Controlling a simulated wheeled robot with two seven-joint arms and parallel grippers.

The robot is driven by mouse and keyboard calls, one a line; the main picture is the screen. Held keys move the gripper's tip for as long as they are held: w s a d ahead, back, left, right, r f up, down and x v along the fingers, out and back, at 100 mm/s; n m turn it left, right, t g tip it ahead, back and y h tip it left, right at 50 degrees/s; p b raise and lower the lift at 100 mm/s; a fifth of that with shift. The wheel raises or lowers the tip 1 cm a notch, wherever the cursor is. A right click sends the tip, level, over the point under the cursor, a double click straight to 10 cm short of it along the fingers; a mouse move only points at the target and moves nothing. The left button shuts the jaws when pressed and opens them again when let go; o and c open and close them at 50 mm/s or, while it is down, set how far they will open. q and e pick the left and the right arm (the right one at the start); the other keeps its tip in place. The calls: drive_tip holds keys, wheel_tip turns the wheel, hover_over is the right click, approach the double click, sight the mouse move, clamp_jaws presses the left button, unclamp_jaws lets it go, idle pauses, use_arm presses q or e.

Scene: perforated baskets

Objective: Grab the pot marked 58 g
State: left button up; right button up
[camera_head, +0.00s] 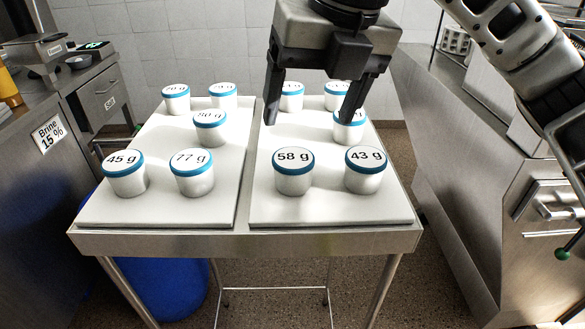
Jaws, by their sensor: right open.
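The pot marked 58 g (294,181) is white with a blue-rimmed lid. It stands upright near the front of the right white board (330,211), just left of the pot marked 43 g (365,180). My right gripper (311,119) is open and empty, pointing down. In the picture it hangs above and behind the 58 g pot, apart from it. Its fingers partly cover the pots at the back of the right board. My left gripper is not in view.
On the left board (160,217) stand the pots marked 45 g (125,183) and 77 g (192,181), with several more behind. Steel counters flank the table (245,241) on both sides. A blue bin (165,290) is underneath. The front strip of the right board is clear.

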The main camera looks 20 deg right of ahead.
sight(295, 158)
drive_tip(key=p+x, duration=0.1)
drive_tip(key=x, duration=0.9)
drive_tip(key=shift+r, duration=0.1)
drive_tip(key=c, duration=1.1)
